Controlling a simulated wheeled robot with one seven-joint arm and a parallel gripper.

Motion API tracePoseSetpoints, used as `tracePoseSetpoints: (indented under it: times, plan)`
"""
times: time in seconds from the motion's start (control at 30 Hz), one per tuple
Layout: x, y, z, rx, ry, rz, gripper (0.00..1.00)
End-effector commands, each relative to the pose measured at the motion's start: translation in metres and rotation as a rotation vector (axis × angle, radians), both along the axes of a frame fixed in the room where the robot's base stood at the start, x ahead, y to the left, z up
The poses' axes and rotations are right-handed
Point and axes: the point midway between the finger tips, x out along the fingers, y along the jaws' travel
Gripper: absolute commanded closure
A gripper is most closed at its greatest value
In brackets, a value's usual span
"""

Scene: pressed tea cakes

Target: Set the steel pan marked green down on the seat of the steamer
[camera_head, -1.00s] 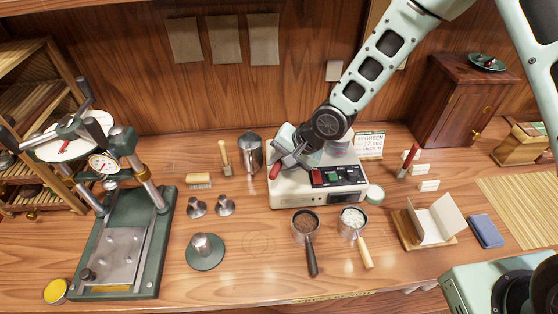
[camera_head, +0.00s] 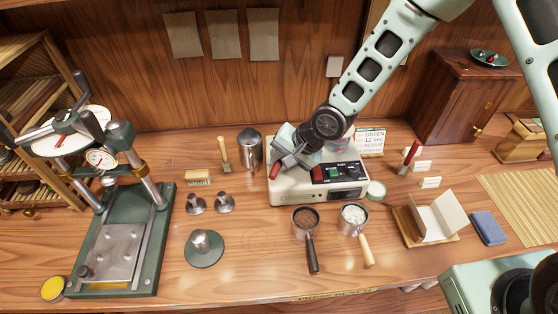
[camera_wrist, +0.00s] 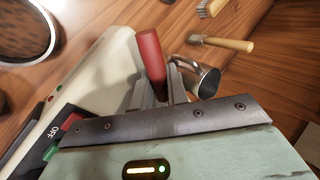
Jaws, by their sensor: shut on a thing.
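My gripper (camera_head: 288,160) is above the left part of the cream steamer (camera_head: 295,190), shut on a red handle (camera_head: 275,171). In the wrist view the red handle (camera_wrist: 151,55) sticks out past the jaws. What the handle belongs to is mostly hidden by my wrist, and I see no green mark on it. The steamer's seat is also hidden, so I cannot tell whether anything touches it. On the steamer's front are a green and a red button. A card reading "GREEN 12 sec" (camera_head: 370,141) stands behind it.
A dark-handled steel pan (camera_head: 306,222) with brown leaves and a cream-handled pan (camera_head: 354,218) with pale contents stand before the steamer. A steel pitcher (camera_head: 250,150) stands left of it. A press (camera_head: 118,245) fills the far left.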

Motion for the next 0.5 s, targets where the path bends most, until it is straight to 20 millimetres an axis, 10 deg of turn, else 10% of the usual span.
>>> tracePoseSetpoints:
  times: [0.13, 0.27, 0.5]
  plan:
    - [0.0005, 0.0003, 0.0007, 0.001, -0.002, 0.0, 1.0]
    - [0.0004, 0.0003, 0.0006, 0.001, -0.001, -0.001, 0.59]
    - [-0.0002, -0.0003, -0.0001, -0.001, 0.001, -0.001, 0.59]
